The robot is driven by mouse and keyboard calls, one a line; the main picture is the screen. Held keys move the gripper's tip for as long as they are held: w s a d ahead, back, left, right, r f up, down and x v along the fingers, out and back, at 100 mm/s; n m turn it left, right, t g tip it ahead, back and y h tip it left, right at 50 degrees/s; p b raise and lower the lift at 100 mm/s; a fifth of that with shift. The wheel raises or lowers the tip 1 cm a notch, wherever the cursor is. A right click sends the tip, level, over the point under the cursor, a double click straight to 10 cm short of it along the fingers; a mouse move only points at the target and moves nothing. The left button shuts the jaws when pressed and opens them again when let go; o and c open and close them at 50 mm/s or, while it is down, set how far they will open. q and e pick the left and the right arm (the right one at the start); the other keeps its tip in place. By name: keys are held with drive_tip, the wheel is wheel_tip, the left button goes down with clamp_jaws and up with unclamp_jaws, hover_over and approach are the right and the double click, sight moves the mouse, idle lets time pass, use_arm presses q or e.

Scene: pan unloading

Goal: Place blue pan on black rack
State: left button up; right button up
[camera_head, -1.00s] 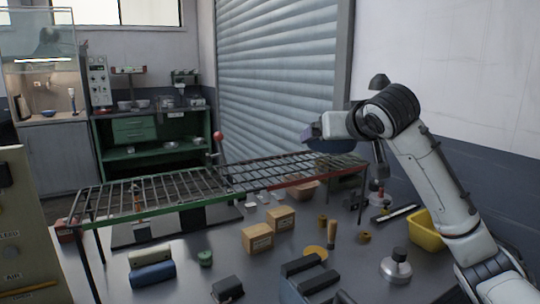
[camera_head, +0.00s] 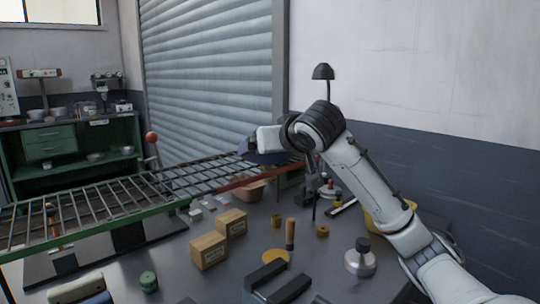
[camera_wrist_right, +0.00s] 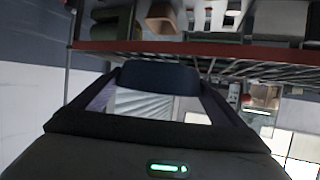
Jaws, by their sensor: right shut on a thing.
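The blue pan (camera_head: 268,158) shows as a dark blue piece at my right gripper (camera_head: 248,147), just above the far right end of the rack. Most of the pan is hidden by the gripper and arm. In the right wrist view the dark blue piece (camera_wrist_right: 160,76) sits between the fingertips of the right gripper, which is shut on it. The dark wire rack (camera_head: 185,180) stands over the table, with a green front rail at left and a red one at right. I cannot tell whether the pan touches the rack. My left gripper is out of view.
Two cardboard boxes (camera_head: 208,251), a yellow disc (camera_head: 276,257), a metal weight (camera_head: 360,258) and a yellow bin (camera_head: 378,219) stand on the table. A red-knobbed lever (camera_head: 151,138) rises behind the rack. The rack's left part looks bare.

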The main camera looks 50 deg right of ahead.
drive_tip(key=shift+f, duration=0.2)
drive_tip(key=shift+f, duration=0.2)
drive_tip(key=o, duration=1)
drive_tip(key=shift+r, duration=0.25)
drive_tip(key=v, duration=1.2)
drive_tip(key=shift+f, duration=0.15)
